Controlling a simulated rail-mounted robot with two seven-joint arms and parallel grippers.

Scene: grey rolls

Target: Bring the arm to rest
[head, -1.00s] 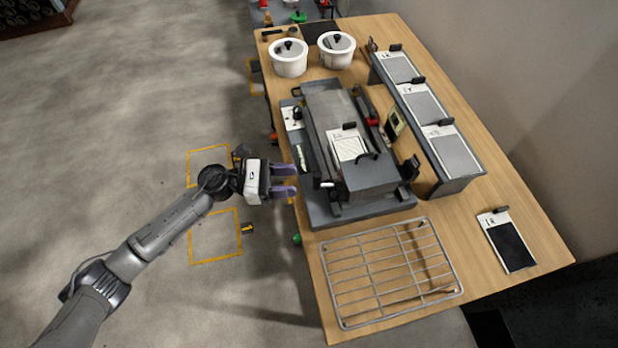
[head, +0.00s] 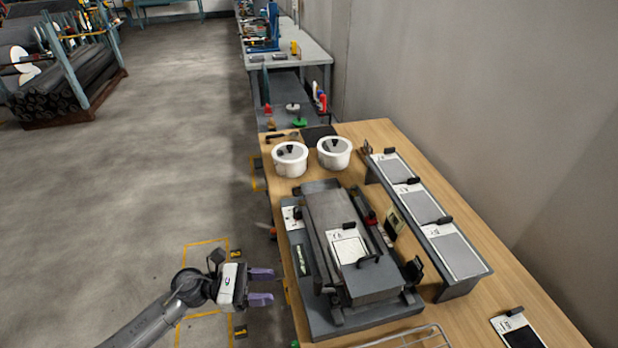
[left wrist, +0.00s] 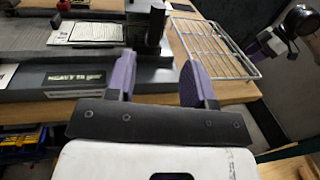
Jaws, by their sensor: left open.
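My left gripper (head: 262,286) is open and empty in the head view, with its purple fingers pointing right toward the left edge of the wooden table (head: 500,255). The fingers are a little apart from the grey press-like machine (head: 370,285) on the table. In the left wrist view the two purple fingers (left wrist: 157,80) stand apart with nothing between them. Behind them are the machine's dark base and a wire rack (left wrist: 215,48). My right gripper is not in the head view. A dark jointed arm part shows at the right edge of the left wrist view.
Two white lidded pots (head: 290,160) stand at the table's far left. A grey rack with several panels (head: 422,207) runs along the right side. A wire rack (head: 410,338) lies at the near edge.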

